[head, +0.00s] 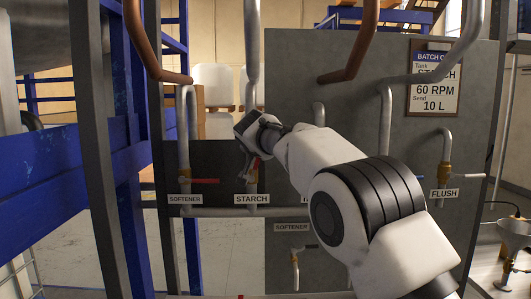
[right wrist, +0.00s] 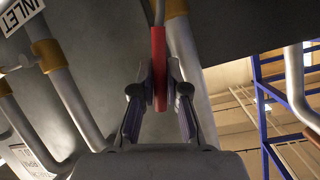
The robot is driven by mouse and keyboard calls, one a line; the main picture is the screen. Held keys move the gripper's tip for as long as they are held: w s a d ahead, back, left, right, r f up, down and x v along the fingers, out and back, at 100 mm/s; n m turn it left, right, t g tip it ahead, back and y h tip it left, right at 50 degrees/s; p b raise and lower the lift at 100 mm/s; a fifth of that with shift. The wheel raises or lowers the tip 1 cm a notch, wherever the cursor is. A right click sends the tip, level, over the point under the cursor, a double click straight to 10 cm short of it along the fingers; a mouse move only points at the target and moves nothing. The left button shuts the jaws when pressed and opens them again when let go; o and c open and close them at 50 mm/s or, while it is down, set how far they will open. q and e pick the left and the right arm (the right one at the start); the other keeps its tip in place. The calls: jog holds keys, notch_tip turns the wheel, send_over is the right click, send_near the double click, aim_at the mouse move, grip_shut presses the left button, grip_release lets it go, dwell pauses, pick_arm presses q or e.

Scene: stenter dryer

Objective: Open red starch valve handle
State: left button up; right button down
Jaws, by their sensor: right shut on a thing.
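The red starch valve handle (right wrist: 158,50) runs between the two fingers of my right gripper (right wrist: 159,88) in the right wrist view. The fingers are shut on it from both sides. In the head view my right gripper (head: 247,150) is at the pipe above the STARCH label (head: 252,199). Only a small bit of red handle (head: 253,163) shows there; the gripper hides most of the valve. My left gripper is not in view.
The softener valve (head: 184,179) with its red handle pointing right stands just left of the starch pipe. A flush valve (head: 443,173) is at the right. A BATCH sign (head: 435,85) hangs on the grey panel. Blue frame posts (head: 135,170) stand at the left.

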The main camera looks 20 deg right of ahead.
jog(key=shift+w+a+f+n, duration=0.1)
jog(key=shift+a+f+n, duration=0.2)
jog(key=shift+a, duration=0.1)
jog(key=shift+f+h, duration=0.1)
jog(key=shift+h, duration=0.2)
jog(key=c, duration=1.2)
grip_release()
jog(key=shift+a, duration=0.1)
jog(key=shift+o, duration=0.2)
jog(key=shift+r, duration=0.25)
jog(key=shift+r, duration=0.1)
jog(key=v, duration=1.2)
